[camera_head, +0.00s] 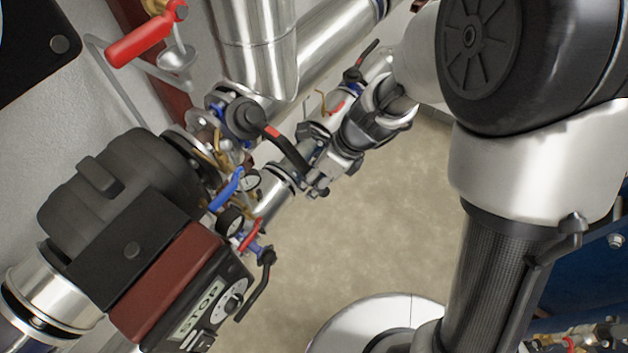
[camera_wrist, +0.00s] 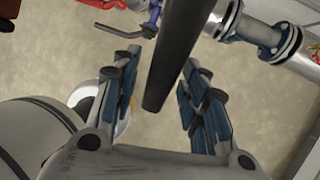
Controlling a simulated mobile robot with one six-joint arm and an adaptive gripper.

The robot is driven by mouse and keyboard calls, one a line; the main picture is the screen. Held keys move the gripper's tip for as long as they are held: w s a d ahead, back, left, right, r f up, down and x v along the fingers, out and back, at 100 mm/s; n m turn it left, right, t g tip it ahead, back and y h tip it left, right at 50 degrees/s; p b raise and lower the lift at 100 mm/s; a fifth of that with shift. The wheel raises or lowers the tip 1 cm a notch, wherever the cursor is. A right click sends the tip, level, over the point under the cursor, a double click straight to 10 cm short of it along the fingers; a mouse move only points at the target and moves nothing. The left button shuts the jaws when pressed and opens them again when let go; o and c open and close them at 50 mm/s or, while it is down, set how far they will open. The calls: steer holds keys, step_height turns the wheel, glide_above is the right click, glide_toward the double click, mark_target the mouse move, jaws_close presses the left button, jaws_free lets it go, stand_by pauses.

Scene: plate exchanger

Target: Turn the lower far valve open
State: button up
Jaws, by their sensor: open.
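A black valve lever (camera_head: 290,151) with a red band runs down and right from a dark round hub (camera_head: 244,118) on the pipework. Its lower end reaches my gripper (camera_head: 318,172). In the wrist view, a long dark bar (camera_wrist: 176,50), seemingly this lever, lies between the open fingers of my gripper (camera_wrist: 165,90), with a gap visible on both sides. A farther black lever (camera_head: 366,60) stands at the top, behind my gripper. A lower black lever (camera_head: 257,288) hangs near the gauges. I cannot tell for certain which one is the lower far valve.
A large silver pipe (camera_head: 258,45) stands above. A black actuator (camera_head: 110,195) and a red-and-black control box (camera_head: 185,290) are at left, beside small gauges (camera_head: 231,221). A red handle (camera_head: 138,45) sticks out at upper left. Floor (camera_head: 370,230) is clear below my gripper.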

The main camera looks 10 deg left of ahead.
steer(key=shift+c, duration=0.4)
jaws_close()
stand_by(0.4)
